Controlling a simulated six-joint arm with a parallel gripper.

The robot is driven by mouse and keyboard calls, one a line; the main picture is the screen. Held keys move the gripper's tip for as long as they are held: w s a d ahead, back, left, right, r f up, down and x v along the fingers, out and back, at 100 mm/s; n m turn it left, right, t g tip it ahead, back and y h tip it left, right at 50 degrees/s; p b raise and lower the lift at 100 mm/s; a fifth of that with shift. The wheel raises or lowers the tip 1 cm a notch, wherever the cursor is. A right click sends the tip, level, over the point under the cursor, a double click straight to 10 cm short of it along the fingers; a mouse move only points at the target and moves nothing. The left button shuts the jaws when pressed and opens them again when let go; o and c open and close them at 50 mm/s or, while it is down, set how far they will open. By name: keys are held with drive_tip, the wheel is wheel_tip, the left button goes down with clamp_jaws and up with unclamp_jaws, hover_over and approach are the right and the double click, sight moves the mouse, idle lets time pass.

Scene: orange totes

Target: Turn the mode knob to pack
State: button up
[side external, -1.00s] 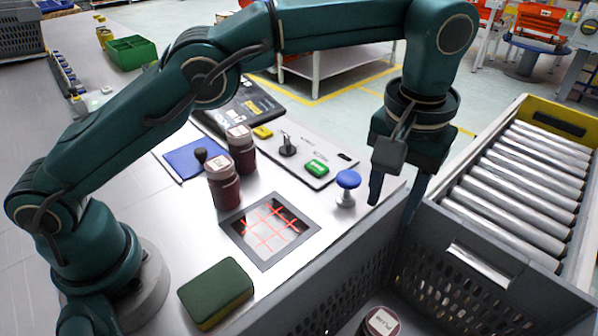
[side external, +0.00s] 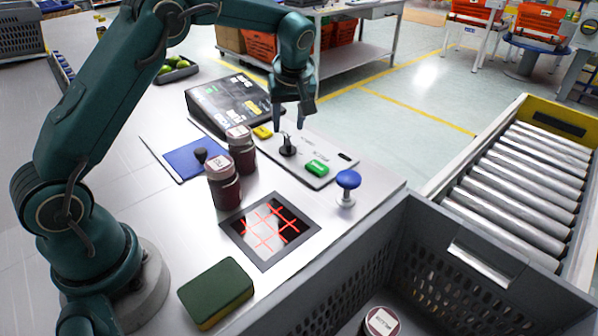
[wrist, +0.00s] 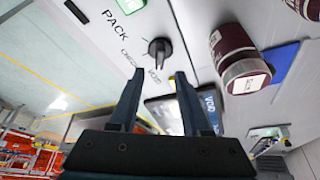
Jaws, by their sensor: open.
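The mode knob (side external: 287,147) is a small black knob on a grey panel (side external: 305,178). My gripper (side external: 289,129) is above the knob, pointing down. In the wrist view my gripper's (wrist: 159,76) two fingers are apart with nothing between them; the knob lies just beyond the tips, untouched as far as I can see.
A green button (side external: 317,168) and a blue-topped plunger (side external: 348,181) stand near the knob. Two dark red jars (side external: 224,188) stand to the left. A black console (side external: 228,103) is behind. A grey crate (side external: 400,215) and roller conveyor (side external: 515,190) are at the right.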

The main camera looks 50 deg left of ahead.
sight(287, 140)
drive_tip(key=shift+x, duration=2.7)
drive_tip(key=shift+d, duration=0.1)
clamp_jaws()
